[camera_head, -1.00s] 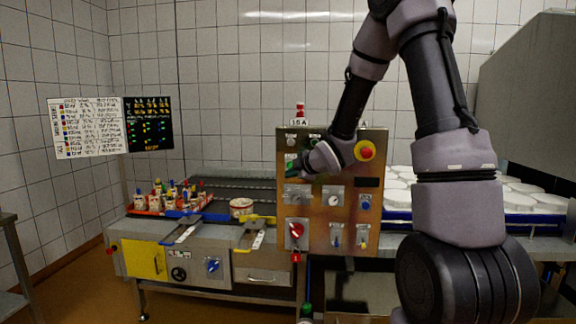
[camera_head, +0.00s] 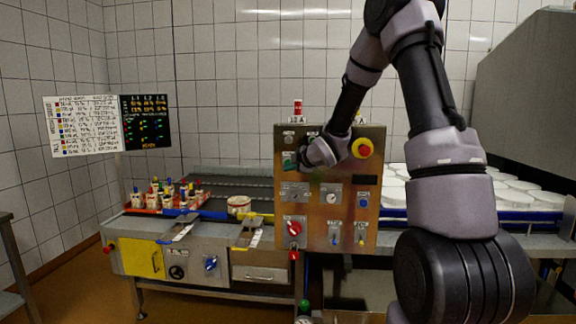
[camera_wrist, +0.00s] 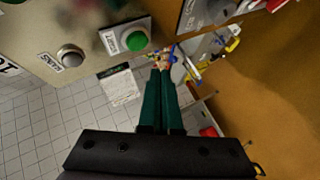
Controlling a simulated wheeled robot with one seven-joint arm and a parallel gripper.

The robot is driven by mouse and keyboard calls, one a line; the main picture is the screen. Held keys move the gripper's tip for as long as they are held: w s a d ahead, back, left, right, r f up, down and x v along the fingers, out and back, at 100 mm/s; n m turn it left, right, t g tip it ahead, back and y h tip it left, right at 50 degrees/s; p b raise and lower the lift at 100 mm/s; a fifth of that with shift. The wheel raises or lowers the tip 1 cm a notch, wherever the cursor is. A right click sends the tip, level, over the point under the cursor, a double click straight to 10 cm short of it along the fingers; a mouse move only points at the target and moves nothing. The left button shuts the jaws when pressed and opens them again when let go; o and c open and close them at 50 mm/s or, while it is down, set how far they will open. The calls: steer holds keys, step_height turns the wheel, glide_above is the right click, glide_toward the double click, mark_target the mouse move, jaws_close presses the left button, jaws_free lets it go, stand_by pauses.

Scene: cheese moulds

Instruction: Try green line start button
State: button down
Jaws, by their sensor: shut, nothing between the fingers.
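The steel control panel (camera_head: 318,225) stands at the middle of the head view. The green start button (camera_wrist: 135,41) sits on a pale labelled plate in the wrist view; its green also shows at the panel's upper left in the head view (camera_head: 289,160). My gripper (camera_wrist: 162,72) is shut and empty, its two dark green fingers side by side. In the wrist view the fingertips are just below and right of the button, and I see no contact. In the head view my gripper (camera_head: 303,168) is in front of the panel's upper left; its fingers are hard to make out there.
A grey button (camera_wrist: 70,57) is left of the green one. The panel also bears a red-and-yellow emergency stop (camera_head: 362,148), a red rotary switch (camera_head: 293,229) and several smaller controls. A conveyor with a tub (camera_head: 239,205) lies left; white moulds (camera_head: 515,196) lie right.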

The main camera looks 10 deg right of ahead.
steer(key=shift+w+d, duration=0.25)
steer(key=shift+w, duration=0.4)
steer(key=shift+w+d, duration=0.2)
steer(key=shift+w, duration=0.45)
steer(key=shift+w, duration=0.1)
stand_by(1.0)
steer(key=shift+w+d, duration=0.15)
steer(key=shift+w, duration=0.15)
steer(key=shift+w+d, duration=0.15)
steer(key=shift+w, duration=0.3)
stand_by(0.8)
steer(key=shift+s, duration=0.1)
steer(key=shift+s+a, duration=0.3)
steer(key=shift+s, duration=0.45)
steer(key=shift+s, duration=0.1)
steer(key=shift+s+a, duration=0.25)
steer(key=shift+s, duration=0.5)
steer(key=shift+s+a, duration=0.25)
steer(key=shift+s, duration=0.55)
steer(key=shift+s+a, duration=0.25)
steer(key=shift+s, duration=0.5)
